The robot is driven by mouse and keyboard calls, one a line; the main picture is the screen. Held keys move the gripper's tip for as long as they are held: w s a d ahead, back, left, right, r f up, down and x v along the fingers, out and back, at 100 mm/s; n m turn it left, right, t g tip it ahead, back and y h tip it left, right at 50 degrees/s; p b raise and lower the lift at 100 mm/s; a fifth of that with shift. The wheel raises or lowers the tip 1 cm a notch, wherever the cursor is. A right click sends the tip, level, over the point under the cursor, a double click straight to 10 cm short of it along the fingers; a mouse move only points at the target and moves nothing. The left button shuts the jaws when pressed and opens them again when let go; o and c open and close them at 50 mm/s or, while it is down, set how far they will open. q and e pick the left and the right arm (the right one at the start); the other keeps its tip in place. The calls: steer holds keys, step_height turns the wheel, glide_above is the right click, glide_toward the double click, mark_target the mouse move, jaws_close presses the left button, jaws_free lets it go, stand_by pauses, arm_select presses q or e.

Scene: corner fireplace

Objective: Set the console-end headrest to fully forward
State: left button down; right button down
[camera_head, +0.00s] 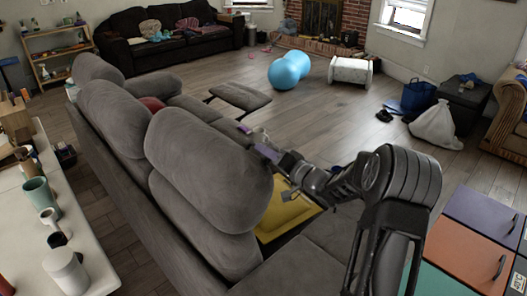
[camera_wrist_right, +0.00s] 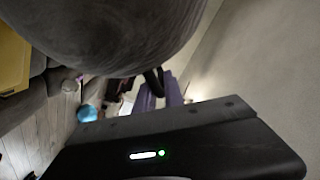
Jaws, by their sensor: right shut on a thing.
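The nearest grey headrest (camera_head: 208,160) stands on the back of the grey sofa (camera_head: 240,250), a large padded cushion. More grey headrests (camera_head: 115,108) follow along the sofa back to the left. My right gripper (camera_head: 258,146), with purple fingertips, reaches in from the right to the front upper edge of the nearest headrest and is shut on it. The exact grip spot is partly hidden. In the right wrist view the headrest (camera_wrist_right: 100,35) fills the upper left, and the purple fingers of the gripper (camera_wrist_right: 158,94) show just below its edge. My left gripper is not in view.
A white table with cups (camera_head: 95,262) stands behind the sofa at left. Coloured drawers (camera_head: 470,250) stand at lower right. The wooden floor (camera_head: 340,130) beyond is mostly open, with a blue ball (camera_head: 285,75).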

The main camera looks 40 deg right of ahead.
steer(key=shift+d, duration=0.2)
steer(key=c, duration=1.5)
jaws_free()
steer(key=shift+s+f, duration=0.1)
steer(key=s+d+b, duration=0.1)
steer(key=s, duration=0.6)
steer(key=shift+s, duration=0.25)
